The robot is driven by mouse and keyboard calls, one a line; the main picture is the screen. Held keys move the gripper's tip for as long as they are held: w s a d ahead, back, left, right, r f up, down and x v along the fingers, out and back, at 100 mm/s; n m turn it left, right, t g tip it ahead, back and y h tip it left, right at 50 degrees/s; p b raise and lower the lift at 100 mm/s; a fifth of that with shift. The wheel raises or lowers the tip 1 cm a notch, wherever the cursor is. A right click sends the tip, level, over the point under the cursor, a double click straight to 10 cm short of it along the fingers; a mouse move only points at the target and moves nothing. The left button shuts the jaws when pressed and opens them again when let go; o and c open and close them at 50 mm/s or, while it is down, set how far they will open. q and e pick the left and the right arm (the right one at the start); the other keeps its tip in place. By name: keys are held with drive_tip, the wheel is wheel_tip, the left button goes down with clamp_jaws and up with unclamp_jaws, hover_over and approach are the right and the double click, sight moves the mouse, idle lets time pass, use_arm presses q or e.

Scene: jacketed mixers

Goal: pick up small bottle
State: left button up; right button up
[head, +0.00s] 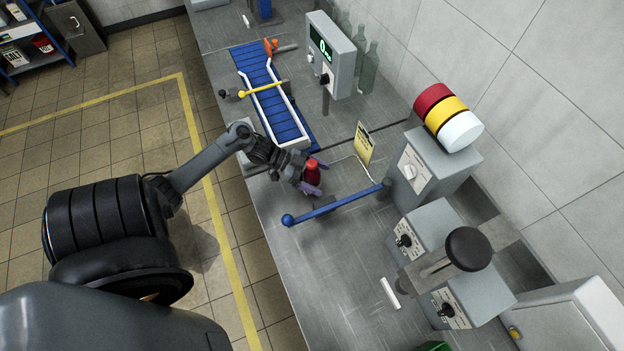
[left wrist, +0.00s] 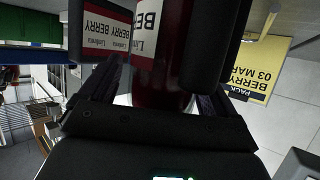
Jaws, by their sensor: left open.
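The small bottle (head: 312,171) is dark red with a red cap and stands on the grey bench in the head view. My left gripper (head: 313,180) is around it, with its jaws open on either side. In the left wrist view the bottle (left wrist: 163,60) fills the space between the fingers, and its white label reads BERRY. A second BERRY label (left wrist: 107,30) shows to its left, partly behind the finger; I cannot tell whether it is a reflection. The bottle's lower part is hidden by the gripper in the head view. My right gripper is not in view.
A blue bar (head: 335,205) with a ball end lies close beside the gripper. A yellow card (head: 363,143) stands behind it. A blue conveyor (head: 268,95) is at the upper left, and grey control boxes (head: 425,180) are at the right.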

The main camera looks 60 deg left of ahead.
use_arm(q)
drive_tip(key=shift+c, duration=0.3)
drive_tip(key=c, duration=1.5)
drive_tip(key=shift+c, duration=0.2)
drive_tip(key=shift+r, duration=0.15)
